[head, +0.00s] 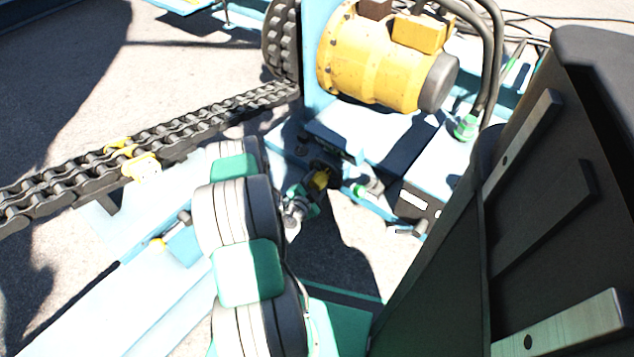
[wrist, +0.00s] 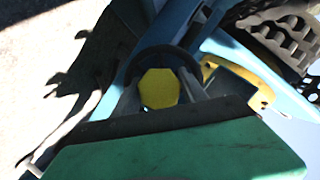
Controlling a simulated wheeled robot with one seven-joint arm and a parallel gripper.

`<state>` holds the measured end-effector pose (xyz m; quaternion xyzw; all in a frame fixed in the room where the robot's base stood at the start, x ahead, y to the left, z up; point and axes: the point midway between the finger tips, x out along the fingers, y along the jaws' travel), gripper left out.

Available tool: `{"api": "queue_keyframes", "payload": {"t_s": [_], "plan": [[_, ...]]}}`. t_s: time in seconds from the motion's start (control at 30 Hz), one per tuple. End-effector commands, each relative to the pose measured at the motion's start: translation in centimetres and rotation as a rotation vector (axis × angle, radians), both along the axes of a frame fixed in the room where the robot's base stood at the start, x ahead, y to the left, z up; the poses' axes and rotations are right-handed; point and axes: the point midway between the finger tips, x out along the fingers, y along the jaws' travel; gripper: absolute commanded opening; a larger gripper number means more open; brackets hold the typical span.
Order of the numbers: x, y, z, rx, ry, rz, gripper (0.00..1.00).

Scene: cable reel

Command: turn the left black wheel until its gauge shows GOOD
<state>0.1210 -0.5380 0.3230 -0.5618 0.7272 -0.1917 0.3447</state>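A dark, rounded rim (wrist: 165,54) shows in the wrist view, curving over a yellow hexagonal piece (wrist: 159,88). It looks like a black wheel with a yellow hub, but I cannot tell if it is the left one. In the head view a small yellow piece (head: 320,180) with dark parts around it sits at the end of my arm. My gripper (head: 301,203) is close to it. Grey parts flank the yellow piece in the wrist view; whether they touch it is unclear. No readable gauge shows.
A yellow motor (head: 370,58) stands on the light blue frame behind my gripper. A heavy chain (head: 205,125) runs along the left to a sprocket. A black box with white labels (head: 416,203) is right of my gripper. Cables hang at the upper right.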

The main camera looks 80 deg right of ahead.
Motion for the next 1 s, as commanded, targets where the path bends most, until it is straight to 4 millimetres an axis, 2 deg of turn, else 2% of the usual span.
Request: {"api": "queue_keyframes", "payload": {"t_s": [0.07, 0.6, 1.0], "plan": [[0.02, 0.01, 0.0, 0.0, 0.0, 0.0, 0.43], [0.03, 0.02, 0.01, 0.0, 0.0, 0.0, 0.0], [0.1, 0.05, -0.03, -0.001, -0.004, 0.003, 0.0]]}}
